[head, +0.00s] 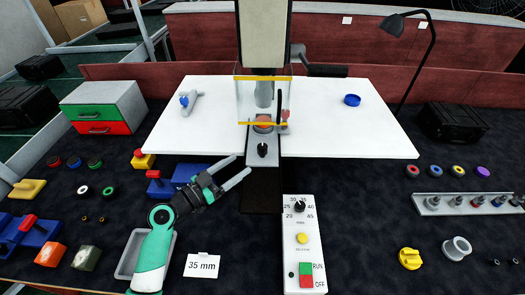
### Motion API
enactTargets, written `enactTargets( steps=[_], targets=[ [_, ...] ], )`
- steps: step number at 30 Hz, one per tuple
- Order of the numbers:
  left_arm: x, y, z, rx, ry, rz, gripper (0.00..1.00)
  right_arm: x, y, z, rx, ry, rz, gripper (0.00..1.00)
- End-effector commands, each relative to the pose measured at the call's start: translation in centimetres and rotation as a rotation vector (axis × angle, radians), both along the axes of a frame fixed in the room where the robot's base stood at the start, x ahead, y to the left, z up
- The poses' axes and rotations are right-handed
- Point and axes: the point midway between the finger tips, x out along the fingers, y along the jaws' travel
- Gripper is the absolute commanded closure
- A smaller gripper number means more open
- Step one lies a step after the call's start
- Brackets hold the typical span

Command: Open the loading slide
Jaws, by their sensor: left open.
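The loading slide (265,165) is a narrow grey plate with a black knob (262,150) on top. It sticks out at the front of the press (264,35), below a clear guard with yellow edges (263,78). Under the guard a reddish-brown round piece (264,119) sits on the machine. My left gripper (243,166) is open and empty, its two fingers pointing up and right toward the slide. The fingertips are just left of the knob; whether they touch the slide is hard to tell. My right gripper is not in view.
A control panel (303,250) with a dial and RUN/OFF switch stands right of the slide. A white table (360,130) lies behind. A grey tray (128,262) and a "35 mm" card (202,265) lie near my left arm.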

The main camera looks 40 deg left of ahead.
Motion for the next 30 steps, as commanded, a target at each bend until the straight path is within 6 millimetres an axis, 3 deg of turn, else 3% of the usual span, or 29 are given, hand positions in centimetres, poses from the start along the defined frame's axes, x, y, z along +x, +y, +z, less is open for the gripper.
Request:
enactTargets(
  steps=[9,15,26,30],
  targets=[
    [6.6,-0.5,-0.1,0.001,-0.002,-0.003,0.29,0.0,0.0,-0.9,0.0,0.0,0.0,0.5],
    [9.9,-0.7,-0.1,0.001,-0.002,-0.002,0.29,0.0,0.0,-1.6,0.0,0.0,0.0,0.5],
    [10.9,-0.8,0.1,0.001,-0.001,0.0,0.29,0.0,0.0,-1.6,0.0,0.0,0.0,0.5],
    [10.8,-0.8,0.1,0.001,-0.001,0.0,0.52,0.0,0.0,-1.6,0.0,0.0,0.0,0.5]
  ],
)
